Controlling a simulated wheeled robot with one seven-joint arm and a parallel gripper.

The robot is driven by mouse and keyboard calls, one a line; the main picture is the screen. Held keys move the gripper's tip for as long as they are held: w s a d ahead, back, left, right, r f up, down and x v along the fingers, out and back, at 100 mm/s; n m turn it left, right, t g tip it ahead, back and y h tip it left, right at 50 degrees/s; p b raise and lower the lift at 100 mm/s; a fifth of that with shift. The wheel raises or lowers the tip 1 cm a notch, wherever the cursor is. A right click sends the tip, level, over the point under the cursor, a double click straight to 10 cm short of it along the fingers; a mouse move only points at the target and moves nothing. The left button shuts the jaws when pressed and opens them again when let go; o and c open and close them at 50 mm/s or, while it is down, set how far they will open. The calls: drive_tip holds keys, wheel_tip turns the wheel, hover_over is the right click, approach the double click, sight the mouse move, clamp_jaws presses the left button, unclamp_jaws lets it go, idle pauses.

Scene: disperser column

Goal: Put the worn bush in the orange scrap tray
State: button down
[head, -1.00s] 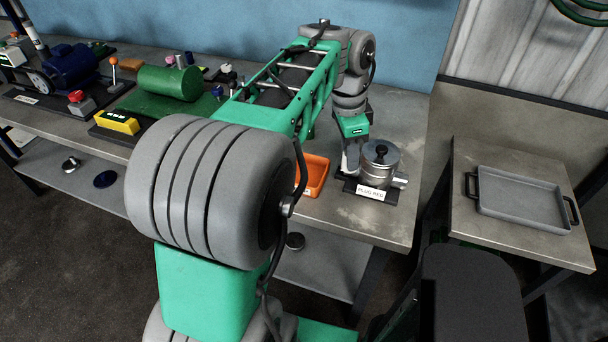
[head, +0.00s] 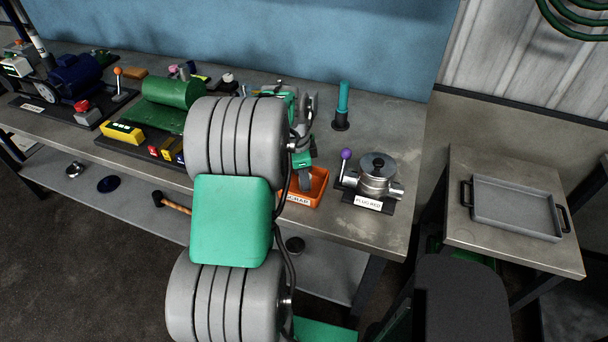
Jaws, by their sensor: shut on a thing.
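The orange scrap tray (head: 318,190) sits near the front edge of the bench, with a white label on its front. My gripper (head: 304,186) points down over the left part of this tray, its fingers low and close to the tray's inside. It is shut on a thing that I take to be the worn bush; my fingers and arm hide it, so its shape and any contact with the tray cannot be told. My arm also hides the tray's left side.
Behind stands a teal-topped post (head: 342,105). A green cylinder machine (head: 172,105) is to the left. A grey tray (head: 515,208) lies on the right side table.

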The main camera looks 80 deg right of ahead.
drive_tip(key=shift+f, duration=0.2)
drive_tip(key=c, duration=1.1)
unclamp_jaws()
wheel_tip(320, 180, up, 12)
drive_tip(key=w+b, duration=0.1)
drive_tip(key=b, duration=0.1)
drive_tip(key=w+a+r+n+t+h, duration=0.2)
drive_tip(key=w+a+r+n, duration=0.1)
drive_tip(key=w+a+n, duration=1.3)
drive_tip(key=w+a+f+n+t+y, duration=0.1)
drive_tip(key=a+n, duration=0.4)
drive_tip(key=a, duration=0.5)
drive_tip(key=w+a+f+n+t, duration=0.1)
drive_tip(key=w+a+n, duration=0.3)
drive_tip(key=a, duration=0.7)
drive_tip(key=w+a+f+n+t+y, duration=0.1)
drive_tip(key=w+a+f+n, duration=0.1)
drive_tip(key=a+n, duration=0.4)
drive_tip(key=shift+w+a+f+y, duration=0.1)
drive_tip(key=shift+a+y, duration=0.05)
drive_tip(key=shift+a, duration=1)
drive_tip(key=shift+w+a+y, duration=0.1)
drive_tip(key=shift+a+y, duration=0.05)
drive_tip(key=shift+a, duration=1)
